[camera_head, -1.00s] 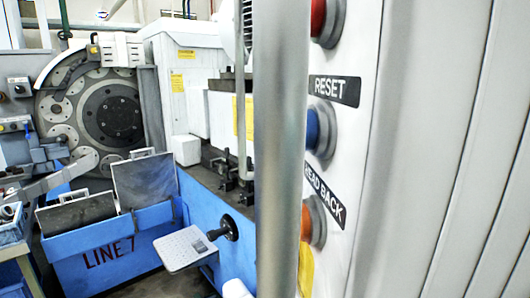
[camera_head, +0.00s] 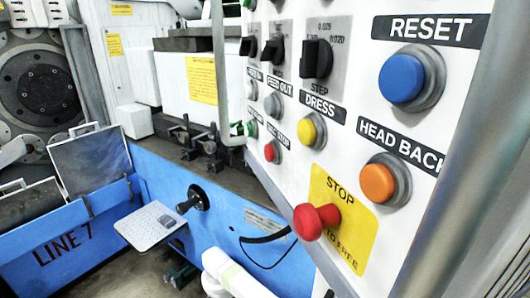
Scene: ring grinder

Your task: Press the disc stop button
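The control panel (camera_head: 385,25) fills the right half of the head view at a slant. No label there reads clearly as disc stop. A small red button (camera_head: 271,152) sits at the panel's lower left, under a small label too blurred to read surely. A larger red mushroom button (camera_head: 317,220) stands out from a yellow plate (camera_head: 350,225) marked STOP. My gripper is not in view. A white rounded shape at the bottom edge, left of the panel, looks like part of my arm.
A blue button (camera_head: 402,78), orange button (camera_head: 378,183) and yellow button (camera_head: 312,130) are on the panel with black knobs (camera_head: 317,58). A grey pole (camera_head: 447,175) crosses the right side. The blue machine base (camera_head: 225,232) has a protruding black handle (camera_head: 193,199).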

